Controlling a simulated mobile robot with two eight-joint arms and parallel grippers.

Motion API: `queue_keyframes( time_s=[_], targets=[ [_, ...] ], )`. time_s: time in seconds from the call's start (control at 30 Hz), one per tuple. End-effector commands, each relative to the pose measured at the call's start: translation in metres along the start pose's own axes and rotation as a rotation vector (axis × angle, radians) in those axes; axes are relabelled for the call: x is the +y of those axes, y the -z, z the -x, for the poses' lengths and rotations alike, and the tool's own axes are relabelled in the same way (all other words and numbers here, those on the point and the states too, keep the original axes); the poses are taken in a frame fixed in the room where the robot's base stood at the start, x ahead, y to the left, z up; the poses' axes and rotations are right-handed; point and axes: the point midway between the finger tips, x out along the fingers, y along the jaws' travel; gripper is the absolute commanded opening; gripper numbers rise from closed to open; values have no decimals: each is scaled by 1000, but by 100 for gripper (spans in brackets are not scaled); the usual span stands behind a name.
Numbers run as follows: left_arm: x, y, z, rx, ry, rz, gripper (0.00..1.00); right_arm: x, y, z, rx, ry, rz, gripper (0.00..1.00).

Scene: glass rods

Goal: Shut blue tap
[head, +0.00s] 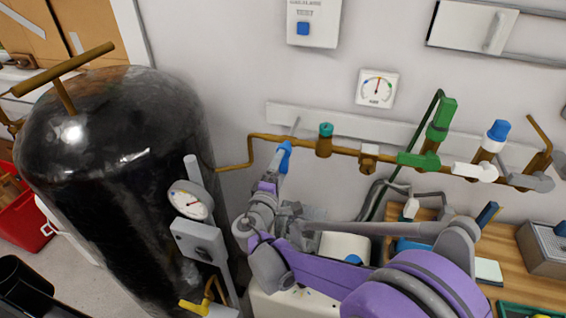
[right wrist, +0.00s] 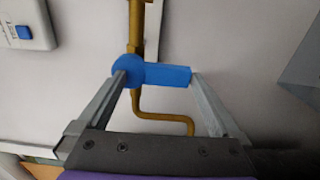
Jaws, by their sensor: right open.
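The blue tap (head: 284,149) sits on the brown wall pipe, right of the black tank, partly covered by my gripper. In the right wrist view its round hub and straight blue handle (right wrist: 165,75) show, the handle lying crosswise to the pipe. My right gripper (head: 276,168) is open at the tap. In the right wrist view the open fingers (right wrist: 156,77) stand either side of it, one by the hub and one by the handle's free end. I cannot tell whether they touch it. My left gripper is not in view.
The brown pipe (head: 346,152) runs right to a green tap (head: 418,160) and a white tap handle (head: 474,171). The black tank (head: 110,150) with a pressure gauge (head: 191,201) stands close left of my arm. A wooden bench (head: 532,287) with items is at lower right.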

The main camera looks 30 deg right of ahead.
Motion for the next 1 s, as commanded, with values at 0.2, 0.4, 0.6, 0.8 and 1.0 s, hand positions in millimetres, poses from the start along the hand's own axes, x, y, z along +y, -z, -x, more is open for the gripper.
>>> queue_keyframes(
  time_s=[0.2,0.4,0.6,0.8,1.0],
  targets=[
    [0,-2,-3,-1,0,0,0,-1,1,48,5,1,0,100],
    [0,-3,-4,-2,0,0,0,-1,0,77,4,0,2,100],
    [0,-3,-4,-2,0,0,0,0,0,86,1,0,2,100],
    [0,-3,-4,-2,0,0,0,0,0,86,0,0,2,100],
    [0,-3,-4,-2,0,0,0,0,0,86,0,0,2,100]
  ],
)
